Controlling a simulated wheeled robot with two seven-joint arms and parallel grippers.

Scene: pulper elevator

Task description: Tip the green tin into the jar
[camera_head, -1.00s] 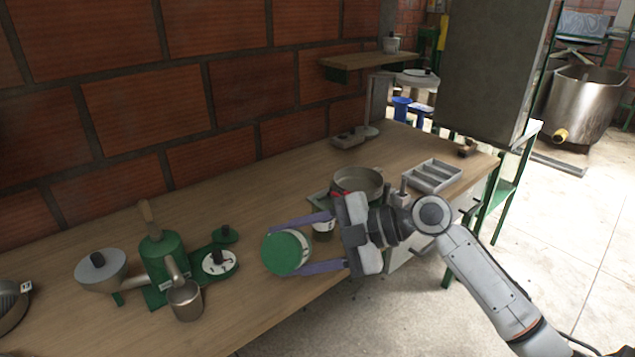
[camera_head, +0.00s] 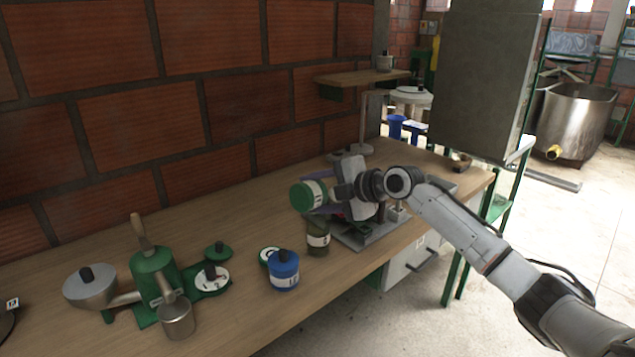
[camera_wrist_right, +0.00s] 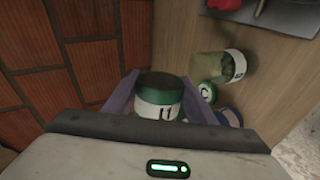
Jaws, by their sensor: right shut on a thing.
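The green tin (camera_head: 308,196) has a white label band and is held by my right gripper (camera_head: 316,196). It is tilted, with its round green end toward the left in the head view, above and slightly behind the jar. In the right wrist view the tin (camera_wrist_right: 163,97) sits between the two purple fingers. The jar (camera_head: 318,240) is olive glass with a white label and stands on the table below the gripper. The jar (camera_wrist_right: 226,68) also shows in the right wrist view, apart from the tin. My left gripper is out of view.
A blue tin (camera_head: 284,272) and a green-rimmed lid (camera_head: 267,256) stand close in front of the jar. A green pulper (camera_head: 153,277) with a metal cup (camera_head: 177,320) is at the left. The brick wall (camera_head: 220,90) bounds the back. A grey tray (camera_head: 385,232) lies right of the jar.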

